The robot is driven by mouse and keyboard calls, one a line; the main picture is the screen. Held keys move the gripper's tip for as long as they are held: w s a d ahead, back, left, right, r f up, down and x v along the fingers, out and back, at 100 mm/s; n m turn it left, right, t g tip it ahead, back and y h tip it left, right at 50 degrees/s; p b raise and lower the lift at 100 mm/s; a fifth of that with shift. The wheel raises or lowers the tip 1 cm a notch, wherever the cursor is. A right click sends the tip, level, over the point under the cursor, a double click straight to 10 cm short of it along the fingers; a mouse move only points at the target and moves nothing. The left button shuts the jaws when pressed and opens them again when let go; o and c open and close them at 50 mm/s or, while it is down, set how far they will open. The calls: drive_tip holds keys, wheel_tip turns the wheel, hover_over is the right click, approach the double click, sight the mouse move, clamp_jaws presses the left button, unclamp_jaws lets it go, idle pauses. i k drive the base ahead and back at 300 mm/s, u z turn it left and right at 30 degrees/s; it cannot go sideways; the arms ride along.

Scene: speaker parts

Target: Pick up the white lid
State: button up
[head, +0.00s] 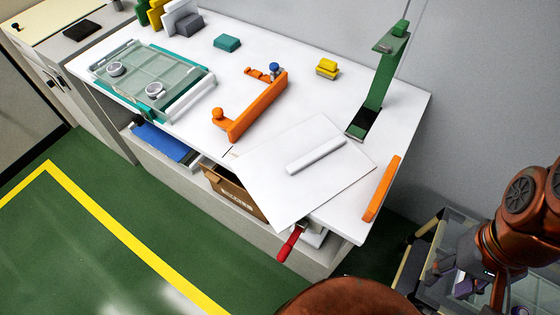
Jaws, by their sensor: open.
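The white lid (268,190) is a flat, thin rectangular panel with a raised white bar (316,156) across its top. It lies tilted in the picture at the front right of the white workbench, and its front edge appears to reach the bench's edge. My copper arm comes in at the right side. The grey end of my arm, with my gripper (458,275), is low at the right, well apart from the lid. The fingers are small and hard to tell from the clutter behind them. Nothing is seen held.
An orange bracket (257,105) stands left of the lid, a green stand (382,85) behind it and an orange bar (381,189) to its right. A red-handled tool (291,243) sticks out below. A clear bin (520,292) is at the lower right.

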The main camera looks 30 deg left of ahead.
sight(292, 174)
drive_tip(key=u, duration=1.05)
drive_tip(key=k, duration=0.2)
drive_tip(key=u, duration=0.5)
drive_tip(key=i, duration=0.25)
drive_tip(key=z, duration=0.25)
